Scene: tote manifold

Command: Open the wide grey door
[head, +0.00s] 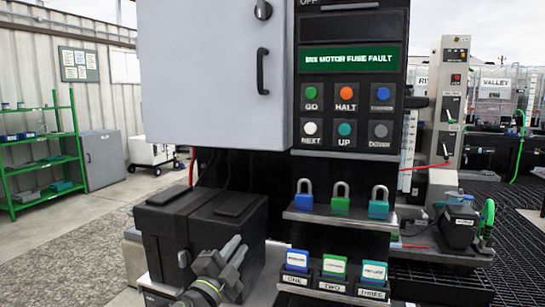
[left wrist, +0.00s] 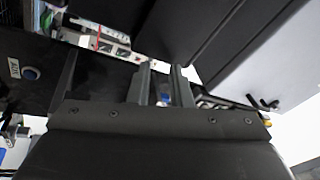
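The wide grey door (head: 205,70) fills the upper left of the panel in the head view and looks closed. Its black vertical handle (head: 262,71) is near its right edge, with a dark round knob (head: 263,10) above. My left gripper (head: 236,250) is low in front of the black boxes, below and apart from the door. In the left wrist view its two fingers (left wrist: 160,85) stand apart with nothing held between them. A grey surface, likely the door (left wrist: 265,60), shows at the right there, with a small black handle (left wrist: 263,103). My right gripper is out of view.
Black lidded boxes (head: 200,215) stand below the door. To the right are a button panel (head: 347,115), a shelf with padlocks (head: 340,219) and labelled blocks (head: 335,267). A green rack (head: 40,150) stands far left, with open floor before it.

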